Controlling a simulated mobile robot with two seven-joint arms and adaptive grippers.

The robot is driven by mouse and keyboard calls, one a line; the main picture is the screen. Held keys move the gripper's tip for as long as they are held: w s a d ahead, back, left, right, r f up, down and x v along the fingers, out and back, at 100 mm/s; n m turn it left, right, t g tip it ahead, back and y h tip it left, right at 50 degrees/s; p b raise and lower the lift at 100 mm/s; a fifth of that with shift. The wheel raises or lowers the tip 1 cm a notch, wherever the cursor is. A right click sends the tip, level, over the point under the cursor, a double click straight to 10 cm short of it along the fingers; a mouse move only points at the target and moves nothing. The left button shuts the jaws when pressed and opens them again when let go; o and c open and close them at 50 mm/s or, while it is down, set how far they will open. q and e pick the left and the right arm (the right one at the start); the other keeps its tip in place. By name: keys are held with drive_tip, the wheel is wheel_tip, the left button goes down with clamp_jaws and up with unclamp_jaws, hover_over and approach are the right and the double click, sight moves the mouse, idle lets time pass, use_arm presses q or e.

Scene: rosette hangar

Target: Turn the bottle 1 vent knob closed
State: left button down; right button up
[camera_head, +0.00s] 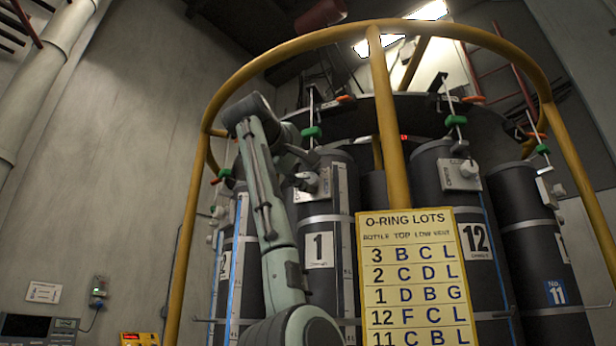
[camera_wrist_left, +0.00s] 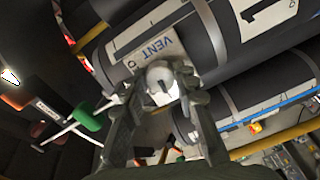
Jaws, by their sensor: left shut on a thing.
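Bottle 1 (camera_head: 320,223) is a dark upright cylinder with a white "1" label, behind my left arm in the head view. Its grey vent block (camera_head: 323,188) sits near the top; the wrist view shows the block marked "VENT" (camera_wrist_left: 148,55). The pale round vent knob (camera_wrist_left: 161,80) is on that block. My left gripper (camera_wrist_left: 163,97) has a finger on each side of the knob and is shut on it. In the head view the left gripper (camera_head: 298,170) is small and partly hidden by my arm, beside the block. My right gripper is in neither view.
A yellow tubular frame (camera_head: 388,120) surrounds the bottles, with a post in front. A yellow "O-RING LOTS" board (camera_head: 415,280) hangs at the front. Bottle 12 (camera_head: 430,190) and bottle 11 (camera_head: 520,190) stand to the right. Green-handled valves (camera_head: 312,132) sit above the bottles.

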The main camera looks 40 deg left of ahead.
use_arm(q)
drive_tip(key=m, duration=0.4)
drive_tip(key=shift+a, duration=0.1)
drive_tip(key=m, duration=0.8)
drive_tip(key=shift+m, duration=2.2)
drive_tip(key=c, duration=1.2)
unclamp_jaws()
